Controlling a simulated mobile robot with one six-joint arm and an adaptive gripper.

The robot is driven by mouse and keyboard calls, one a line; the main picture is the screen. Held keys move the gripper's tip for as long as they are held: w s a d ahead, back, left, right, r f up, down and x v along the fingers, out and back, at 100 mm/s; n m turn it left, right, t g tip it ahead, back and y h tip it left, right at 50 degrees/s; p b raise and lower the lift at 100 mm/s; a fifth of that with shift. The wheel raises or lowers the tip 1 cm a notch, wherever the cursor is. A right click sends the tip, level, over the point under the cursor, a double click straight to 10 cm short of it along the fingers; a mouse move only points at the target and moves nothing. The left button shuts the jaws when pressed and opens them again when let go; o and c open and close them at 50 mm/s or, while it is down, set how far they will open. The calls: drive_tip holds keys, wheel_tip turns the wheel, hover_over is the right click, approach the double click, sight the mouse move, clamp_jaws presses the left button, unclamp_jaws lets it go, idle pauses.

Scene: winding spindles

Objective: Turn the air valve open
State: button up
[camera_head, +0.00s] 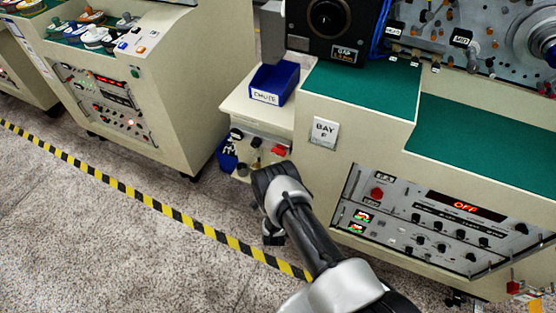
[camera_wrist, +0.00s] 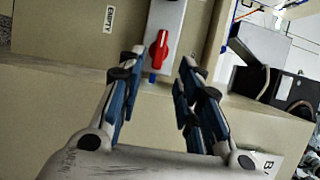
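The air valve's red handle (camera_wrist: 158,50) sits on a grey block (camera_wrist: 165,20) in the wrist view, with a small blue part below it. Its long side runs roughly up and down in that picture. My gripper (camera_wrist: 162,68) is open and empty, its blue-padded fingers spread to either side of the handle in the picture. I cannot tell how much depth separates them; no contact shows. In the head view a small red part, seemingly the same handle (camera_head: 279,151), shows on the cream side unit, just beyond my arm. My fingers are not clearly visible there.
A blue bin (camera_head: 274,83) stands on the side unit above the valve. Yellow-black floor tape (camera_head: 150,202) crosses clear carpet on the left.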

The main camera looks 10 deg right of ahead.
sight(279, 151)
drive_tip(key=b+x, duration=0.2)
drive_tip(key=x, duration=0.5)
drive_tip(key=shift+w, duration=0.35)
drive_tip(key=shift+d, duration=0.1)
drive_tip(key=shift+c, duration=0.4)
clamp_jaws()
